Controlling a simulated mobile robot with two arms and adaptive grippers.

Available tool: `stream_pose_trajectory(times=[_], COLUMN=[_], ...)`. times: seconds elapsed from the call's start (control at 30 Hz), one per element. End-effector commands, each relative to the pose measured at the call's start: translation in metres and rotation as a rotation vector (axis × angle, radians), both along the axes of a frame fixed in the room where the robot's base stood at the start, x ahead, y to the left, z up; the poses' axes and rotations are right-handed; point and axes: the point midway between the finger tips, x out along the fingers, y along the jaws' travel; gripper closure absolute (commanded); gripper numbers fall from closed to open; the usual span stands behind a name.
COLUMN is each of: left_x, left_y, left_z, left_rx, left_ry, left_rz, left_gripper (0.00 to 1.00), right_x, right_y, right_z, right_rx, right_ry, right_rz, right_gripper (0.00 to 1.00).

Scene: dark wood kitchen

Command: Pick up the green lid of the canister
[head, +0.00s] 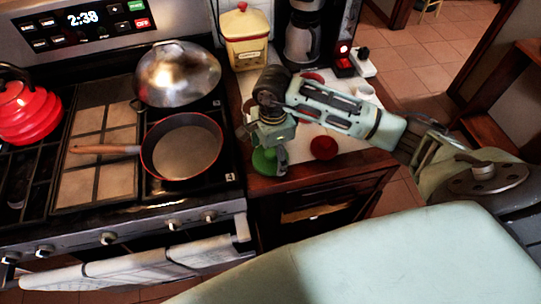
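A round green lid (263,164) shows near the front left edge of the counter beside the stove. My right gripper (272,156) reaches down over it from above and covers part of it. The fingers are at or very near the lid; I cannot tell whether they touch it or are closed on it. The body of any canister under the green lid is hidden or too small to make out. My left gripper is not in view.
A round red lid (323,147) is right of the gripper. A yellow canister (247,40) and a coffee maker (308,35) stand behind. A frying pan (184,146), a domed metal pan (178,75) and a red kettle (25,108) are on the stove at left.

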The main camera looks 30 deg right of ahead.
Motion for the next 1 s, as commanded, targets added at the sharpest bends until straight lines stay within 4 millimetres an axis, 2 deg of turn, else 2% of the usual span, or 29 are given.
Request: stream_pose_trajectory(times=[0.03, 0.2, 0.27, 0.77, 0.83, 0.87, 0.97, 1.0], left_x=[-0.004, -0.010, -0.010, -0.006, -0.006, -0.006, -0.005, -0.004], left_y=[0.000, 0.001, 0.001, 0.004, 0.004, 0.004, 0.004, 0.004], left_z=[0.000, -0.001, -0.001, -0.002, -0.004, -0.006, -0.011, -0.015], left_rx=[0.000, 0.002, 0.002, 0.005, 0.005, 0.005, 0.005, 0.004], left_ry=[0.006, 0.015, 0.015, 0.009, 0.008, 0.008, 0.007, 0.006], left_rz=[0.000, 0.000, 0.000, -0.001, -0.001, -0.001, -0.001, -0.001], left_gripper=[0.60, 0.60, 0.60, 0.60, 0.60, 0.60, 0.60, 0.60], right_x=[0.000, 0.000, 0.000, -0.001, -0.001, -0.001, 0.000, 0.001], right_y=[0.000, 0.000, 0.000, 0.000, 0.000, 0.000, -0.001, 0.000], right_z=[0.000, 0.000, 0.000, 0.000, 0.003, 0.005, 0.016, 0.024], right_rx=[0.000, 0.000, 0.000, -0.001, -0.001, -0.001, -0.002, 0.000], right_ry=[0.000, 0.001, 0.001, 0.004, 0.003, 0.002, 0.000, -0.004], right_rz=[0.000, 0.000, 0.000, 0.000, 0.000, 0.000, 0.001, 0.001], right_gripper=[0.27, 0.42, 0.43, 0.45, 0.51, 0.59, 1.00, 1.00])
